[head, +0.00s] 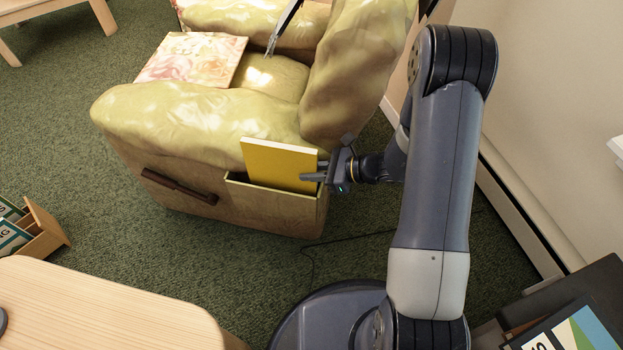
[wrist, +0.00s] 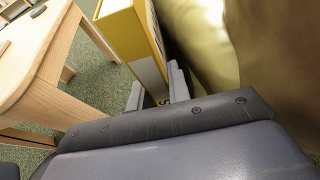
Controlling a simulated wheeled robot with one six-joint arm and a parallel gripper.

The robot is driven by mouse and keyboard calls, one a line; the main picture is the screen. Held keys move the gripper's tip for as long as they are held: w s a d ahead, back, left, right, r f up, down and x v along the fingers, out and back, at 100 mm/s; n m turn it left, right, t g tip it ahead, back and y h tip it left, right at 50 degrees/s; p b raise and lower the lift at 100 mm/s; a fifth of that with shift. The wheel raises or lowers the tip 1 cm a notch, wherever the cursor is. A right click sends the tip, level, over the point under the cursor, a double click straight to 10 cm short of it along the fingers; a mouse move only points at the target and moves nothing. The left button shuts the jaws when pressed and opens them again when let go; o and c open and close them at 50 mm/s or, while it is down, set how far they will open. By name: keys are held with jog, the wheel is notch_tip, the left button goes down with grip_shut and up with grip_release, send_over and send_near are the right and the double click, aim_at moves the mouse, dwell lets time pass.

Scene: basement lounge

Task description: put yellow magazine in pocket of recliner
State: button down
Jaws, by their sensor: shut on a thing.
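The yellow magazine (head: 279,165) stands upright at the side pocket (head: 262,197) of the green recliner (head: 190,115). Its lower part is hidden behind the pocket's front wall, and its upper part stands above the rim. My gripper (head: 318,176) reaches in from the right and is shut on the magazine's right edge. In the wrist view the magazine (wrist: 125,32) rises between the two fingers (wrist: 158,92), with the recliner's green side (wrist: 205,40) to its right. How deep the magazine sits in the pocket cannot be told.
A brown lever (head: 180,187) is on the recliner's side, left of the pocket. A floral cushion (head: 192,58) lies on the seat. A wooden table (head: 100,310) is at the front left, a magazine rack (head: 38,232) at the left edge. A wall (head: 540,110) stands at the right.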

jog(key=shift+f, duration=1.3)
jog(key=shift+b, duration=0.3)
jog(key=shift+f+b, duration=0.65)
jog(key=shift+f, duration=0.05)
jog(key=c, duration=1.6)
grip_release()
jog(key=shift+r, duration=0.2)
jog(key=r+p+v, duration=0.1)
jog(key=p+v, duration=0.3)
jog(key=v, duration=0.8)
jog(key=shift+r, duration=0.1)
